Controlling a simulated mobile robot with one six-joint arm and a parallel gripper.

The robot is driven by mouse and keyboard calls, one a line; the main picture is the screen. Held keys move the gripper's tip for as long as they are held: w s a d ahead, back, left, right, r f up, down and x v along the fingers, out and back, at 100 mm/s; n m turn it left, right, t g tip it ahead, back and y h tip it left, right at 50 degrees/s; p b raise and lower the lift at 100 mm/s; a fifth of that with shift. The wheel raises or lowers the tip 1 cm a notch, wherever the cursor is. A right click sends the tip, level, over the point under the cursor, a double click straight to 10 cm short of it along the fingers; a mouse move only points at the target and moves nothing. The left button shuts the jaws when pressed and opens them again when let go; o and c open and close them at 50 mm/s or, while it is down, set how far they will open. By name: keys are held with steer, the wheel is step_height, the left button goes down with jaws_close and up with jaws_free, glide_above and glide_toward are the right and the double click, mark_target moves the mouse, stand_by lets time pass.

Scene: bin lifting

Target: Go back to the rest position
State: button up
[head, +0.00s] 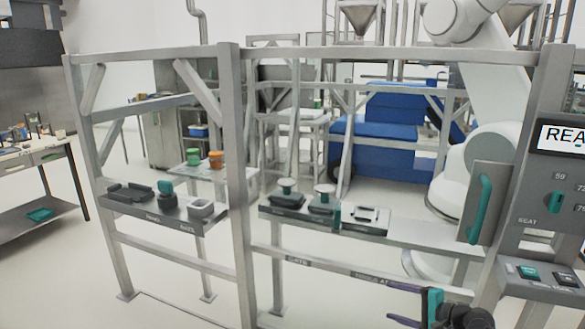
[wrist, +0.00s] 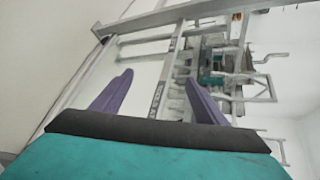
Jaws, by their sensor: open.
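My gripper (head: 405,305) shows at the bottom right of the head view, low in front of the metal frame. Its two purple fingers are apart, with nothing between them. In the wrist view the open fingers (wrist: 155,95) point toward the frame's rails, clear of them. The teal and black gripper body fills the bottom of that view.
A grey metal frame (head: 240,180) with shelves stands ahead. Its left shelf (head: 160,212) and middle shelf (head: 320,214) carry dark and light fixtures. A control panel (head: 550,215) stands at the right. A blue machine (head: 385,140) is behind. Floor at front left is clear.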

steer(key=s+a+f+n+g, duration=0.1)
steer(key=s+a+f+g, duration=0.15)
steer(key=a+f, duration=0.5)
steer(key=s+a+f+n+g, duration=0.1)
steer(key=s+a+f+g, duration=0.1)
steer(key=s+a+f, duration=0.4)
steer(key=s+a+f+n+g, duration=0.2)
steer(key=s+a+f+g, duration=0.1)
steer(key=s+a+f, duration=0.3)
steer(key=s+a+f+n+g, duration=0.2)
steer(key=s+a+f+g, duration=0.15)
steer(key=f, duration=0.45)
steer(key=s+a+f+n+g+h, duration=0.1)
steer(key=s+f+n+g+h, duration=0.1)
steer(key=s+f, duration=0.45)
steer(key=s+a+f+n+g+h, duration=0.1)
steer(key=s+f+n+h, duration=0.15)
steer(key=s, duration=0.75)
steer(key=s+d+f+n+g+h, duration=0.1)
steer(key=s+d+f+n+h, duration=0.1)
steer(key=s+d, duration=0.4)
steer(key=d+n+h, duration=0.1)
steer(key=d+h, duration=0.1)
steer(key=d, duration=0.1)
steer(key=shift+s+f+g, duration=0.15)
steer(key=shift+g, duration=0.15)
